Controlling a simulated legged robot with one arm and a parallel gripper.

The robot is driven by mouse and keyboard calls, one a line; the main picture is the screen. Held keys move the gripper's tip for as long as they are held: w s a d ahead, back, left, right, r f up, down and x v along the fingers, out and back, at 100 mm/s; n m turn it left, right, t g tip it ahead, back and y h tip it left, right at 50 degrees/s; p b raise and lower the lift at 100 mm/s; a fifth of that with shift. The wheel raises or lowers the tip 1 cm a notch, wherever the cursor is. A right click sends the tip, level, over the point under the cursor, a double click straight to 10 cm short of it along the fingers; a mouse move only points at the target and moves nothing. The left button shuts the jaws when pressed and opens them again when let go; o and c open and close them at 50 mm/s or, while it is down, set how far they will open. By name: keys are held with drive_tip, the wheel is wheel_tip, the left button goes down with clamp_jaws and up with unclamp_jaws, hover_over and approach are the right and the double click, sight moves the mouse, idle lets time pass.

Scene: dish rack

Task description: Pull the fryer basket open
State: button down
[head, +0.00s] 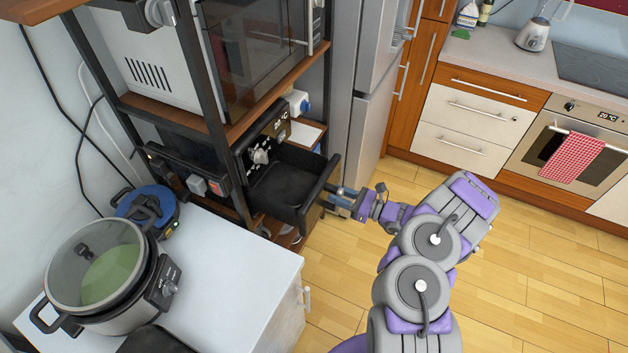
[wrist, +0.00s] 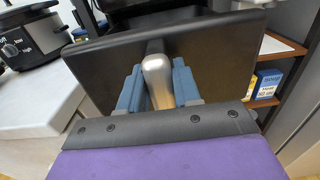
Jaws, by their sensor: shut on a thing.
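The fryer basket (head: 282,187) is a black drawer-like bin, pulled out from the fryer (head: 272,133) on the shelf rack, with its empty inside showing from above. Its dark front panel (wrist: 110,65) fills much of the wrist view. A silver handle (wrist: 157,78) sticks out from the middle of that panel. My gripper (head: 340,198) is in front of the basket, and its blue fingers (wrist: 156,88) are shut on the handle, one on each side. In the head view the handle is mostly hidden by the fingers.
A white cabinet (head: 225,268) with a slow cooker (head: 105,272) and a blue round appliance (head: 147,207) stands at the left. A microwave (head: 262,50) sits on the shelf above. A fridge (head: 372,100) is behind. The wooden floor (head: 540,270) to the right is open.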

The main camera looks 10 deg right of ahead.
drive_tip(key=p+v, duration=0.1)
drive_tip(key=v, duration=0.8)
drive_tip(key=shift+d+p, duration=0.2)
drive_tip(key=shift+p, duration=0.15)
drive_tip(key=shift+f, duration=0.1)
drive_tip(key=c, duration=0.9)
unclamp_jaws()
drive_tip(key=p+v, duration=0.1)
drive_tip(key=v, duration=1.6)
drive_tip(key=shift+s+d, duration=0.1)
drive_tip(key=shift+d, duration=0.2)
